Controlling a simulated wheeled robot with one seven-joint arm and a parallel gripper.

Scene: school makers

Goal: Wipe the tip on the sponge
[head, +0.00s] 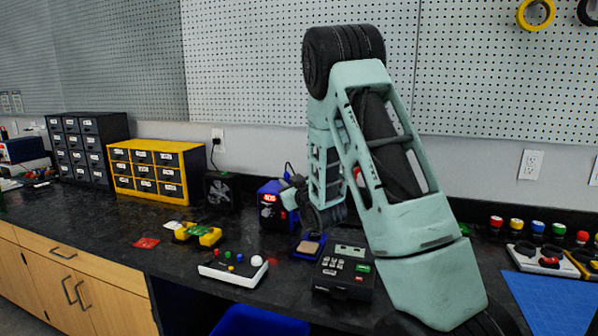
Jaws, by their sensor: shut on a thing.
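The sponge (309,246) is a small tan pad in a dark blue holder on the black bench, in the middle of the head view. A blue soldering station (271,212) with a red lit display stands just behind and left of it. My gripper (318,221) points down just above and behind the sponge. It is shut on what looks like a soldering iron, mostly hidden by the gripper. A thin dark cord curves near the top of the station. The tip is too small to make out, so I cannot tell whether it touches the sponge.
A dark keypad device (344,272) stands close in front, right of the sponge. A blue bin (258,322) is below the front edge. A blue mat (550,300) lies right.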

